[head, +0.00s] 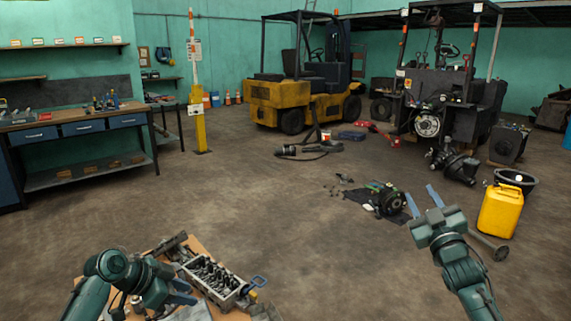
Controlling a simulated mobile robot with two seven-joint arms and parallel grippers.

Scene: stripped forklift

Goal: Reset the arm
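My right gripper (422,198) is at the right, raised above the floor. Its two blue fingers point away from me and stand clearly apart, with nothing between them. My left arm (120,272) comes in at the bottom left, bent low over a small table. Its gripper (185,291) points right, beside a grey engine block (213,277) on that table. The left fingers blend with the parts behind them, so I cannot tell their gap or whether they touch anything.
A yellow jerrycan (499,212) and a black basin (516,181) stand right of my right gripper. A motor part (391,201) lies on the floor beyond it. A yellow forklift (303,98), a stripped forklift (450,110) and a workbench (75,129) stand farther back.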

